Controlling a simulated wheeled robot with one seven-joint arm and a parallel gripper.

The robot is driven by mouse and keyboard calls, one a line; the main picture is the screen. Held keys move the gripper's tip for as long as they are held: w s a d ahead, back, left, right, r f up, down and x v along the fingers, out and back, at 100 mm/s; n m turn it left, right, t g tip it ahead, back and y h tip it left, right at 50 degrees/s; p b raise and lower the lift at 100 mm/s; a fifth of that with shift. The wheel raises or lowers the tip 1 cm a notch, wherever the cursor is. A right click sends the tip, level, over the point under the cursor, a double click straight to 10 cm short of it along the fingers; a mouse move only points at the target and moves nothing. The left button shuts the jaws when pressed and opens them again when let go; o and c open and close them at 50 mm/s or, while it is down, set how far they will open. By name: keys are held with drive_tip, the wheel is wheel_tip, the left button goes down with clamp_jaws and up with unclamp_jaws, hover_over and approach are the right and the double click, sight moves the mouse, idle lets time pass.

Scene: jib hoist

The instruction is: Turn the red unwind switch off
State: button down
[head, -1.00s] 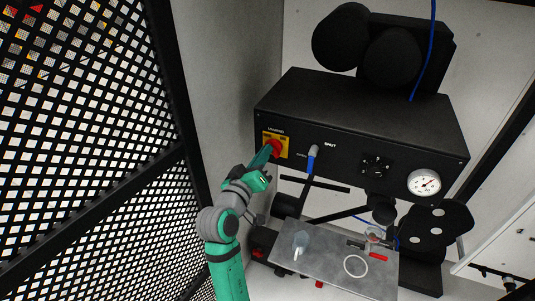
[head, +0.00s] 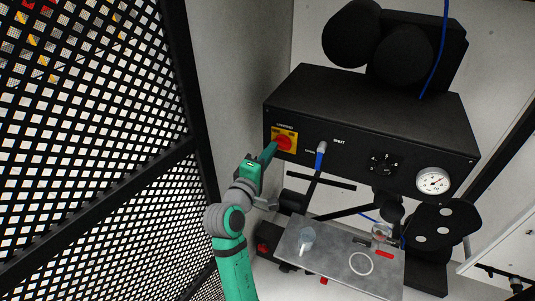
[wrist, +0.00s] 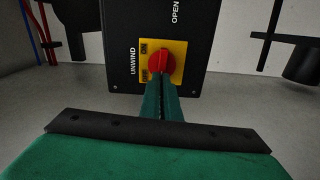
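The red unwind switch (head: 283,143) is a round red knob on a yellow plate (head: 291,134), at the left end of the black control box's front face. In the wrist view the knob (wrist: 162,62) sits on its yellow plate, beside the label UNWIND, with ON and OFF marks on the plate's left side. My gripper (head: 273,148) reaches the switch from the lower left. In the wrist view its two green fingers (wrist: 162,88) are close together, with their tips at the knob's lower part. Whether they clasp part of the knob is hidden.
The black box (head: 370,125) also carries a blue-handled lever (head: 320,158), a small black dial (head: 384,162) and a round gauge (head: 433,181). A grey metal tray (head: 325,258) is below. A black mesh panel (head: 90,130) stands close on the left.

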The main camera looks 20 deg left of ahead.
drive_tip(key=c, duration=2.2)
unclamp_jaws()
drive_tip(key=shift+w+a+r, duration=0.2)
drive_tip(key=shift+w, duration=0.05)
drive_tip(key=shift+o, duration=0.2)
drive_tip(key=shift+w, duration=0.15)
drive_tip(key=shift+s+d+f, duration=0.2)
drive_tip(key=shift+d, duration=0.2)
drive_tip(key=o, duration=0.3)
drive_tip(key=shift+s+a, duration=0.1)
drive_tip(key=shift+s, duration=0.1)
drive_tip(key=shift+s+a+f, duration=0.1)
drive_tip(key=shift+s+a, duration=0.1)
drive_tip(key=shift+s, duration=1.8)
drive_tip(key=shift+s+a, duration=0.15)
drive_tip(key=shift+s, duration=1.85)
drive_tip(key=shift+s+a+f, duration=0.1)
drive_tip(key=shift+s+a, duration=0.1)
drive_tip(key=shift+s, duration=1.8)
drive_tip(key=shift+s, duration=0.1)
